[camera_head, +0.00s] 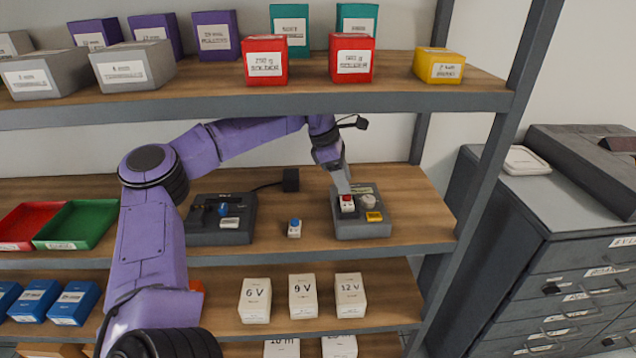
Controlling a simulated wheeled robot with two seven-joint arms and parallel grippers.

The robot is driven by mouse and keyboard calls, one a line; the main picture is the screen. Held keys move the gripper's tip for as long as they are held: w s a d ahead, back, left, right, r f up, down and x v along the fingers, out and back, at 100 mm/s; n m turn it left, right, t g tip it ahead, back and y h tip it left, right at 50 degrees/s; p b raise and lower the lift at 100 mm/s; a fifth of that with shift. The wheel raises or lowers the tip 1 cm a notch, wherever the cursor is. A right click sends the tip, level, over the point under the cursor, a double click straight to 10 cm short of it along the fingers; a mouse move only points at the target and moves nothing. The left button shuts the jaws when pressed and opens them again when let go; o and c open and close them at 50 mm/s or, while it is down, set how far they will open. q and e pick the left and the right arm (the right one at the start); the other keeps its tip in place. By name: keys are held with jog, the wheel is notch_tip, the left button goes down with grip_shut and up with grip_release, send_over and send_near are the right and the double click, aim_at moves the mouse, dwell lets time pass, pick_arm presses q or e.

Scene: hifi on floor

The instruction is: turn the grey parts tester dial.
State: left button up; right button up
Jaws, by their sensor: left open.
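The grey parts tester (361,228) sits on the middle shelf towards its right end. On its top are a red-and-white part (347,203) at the left, a pale round dial (368,201) at the right and an orange label (374,217) in front. My left arm is purple and reaches in over the middle shelf. My left gripper (345,186) points down at the tester's back left, just behind the red-and-white part and left of the dial. It is open; its fingers are small here, and I cannot tell whether they touch anything. My right gripper is not in view.
A darker grey device (221,219) with a blue part stands to the left, and a small blue-topped block (294,228) lies between. The upper shelf (300,98) with boxes hangs over my forearm. A shelf post (487,190) stands right of the tester.

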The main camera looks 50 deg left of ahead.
pick_arm(q)
jog(key=s+a+b, duration=0.1)
jog(key=s+a, duration=0.4)
jog(key=a, duration=0.1)
jog(key=shift+a+f, duration=0.1)
jog(key=shift+a, duration=0.05)
dwell(0.3)
